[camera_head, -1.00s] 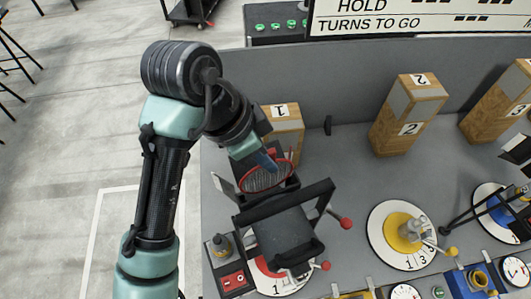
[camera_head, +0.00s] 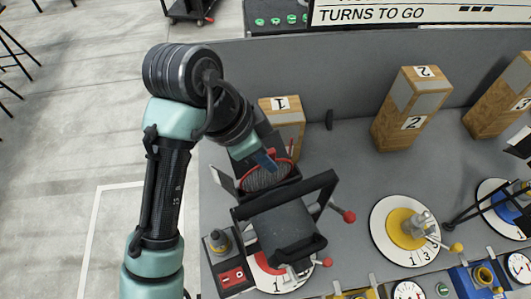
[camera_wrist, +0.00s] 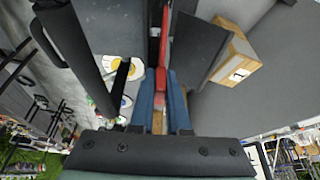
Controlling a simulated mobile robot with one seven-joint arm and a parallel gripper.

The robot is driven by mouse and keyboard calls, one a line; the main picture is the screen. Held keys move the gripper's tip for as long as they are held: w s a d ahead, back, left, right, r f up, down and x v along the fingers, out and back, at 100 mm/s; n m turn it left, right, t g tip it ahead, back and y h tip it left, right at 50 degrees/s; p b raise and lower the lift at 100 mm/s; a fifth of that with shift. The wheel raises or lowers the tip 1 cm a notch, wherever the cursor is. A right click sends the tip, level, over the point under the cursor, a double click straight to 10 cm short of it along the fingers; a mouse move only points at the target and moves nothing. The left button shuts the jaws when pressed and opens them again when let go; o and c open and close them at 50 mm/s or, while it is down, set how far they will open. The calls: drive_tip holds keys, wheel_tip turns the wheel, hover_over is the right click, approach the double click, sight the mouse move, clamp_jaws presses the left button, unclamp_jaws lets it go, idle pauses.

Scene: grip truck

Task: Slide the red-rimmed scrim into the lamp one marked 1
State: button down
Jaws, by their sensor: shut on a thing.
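The red-rimmed scrim (camera_head: 268,179) is a round mesh in a red ring, at the far end of the black lamp one (camera_head: 285,230), among its dark flaps. My gripper (camera_head: 266,160) is shut on the scrim's upper rim. In the wrist view the blue fingers of my gripper (camera_wrist: 161,98) close on a red strip of the scrim (camera_wrist: 162,45), seen edge-on between dark lamp plates. I cannot tell whether the scrim sits in the lamp's holder. The lamp stands on a dial with a red part and a 1 (camera_head: 274,284).
A wooden block marked 1 (camera_head: 287,128) stands just behind the lamp, and a block marked 2 (camera_head: 405,115) farther right. A red-knobbed lever (camera_head: 349,216) sticks out to the lamp's right. A yellow dial (camera_head: 402,232) stands beyond it. Grey tabletop between is clear.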

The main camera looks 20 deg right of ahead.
sight(265, 173)
drive_tip(key=shift+f, duration=0.2)
drive_tip(key=shift+f+b, duration=1.25)
drive_tip(key=shift+f, duration=0.15)
drive_tip(key=shift+f+b, duration=0.95)
drive_tip(key=shift+f, duration=0.15)
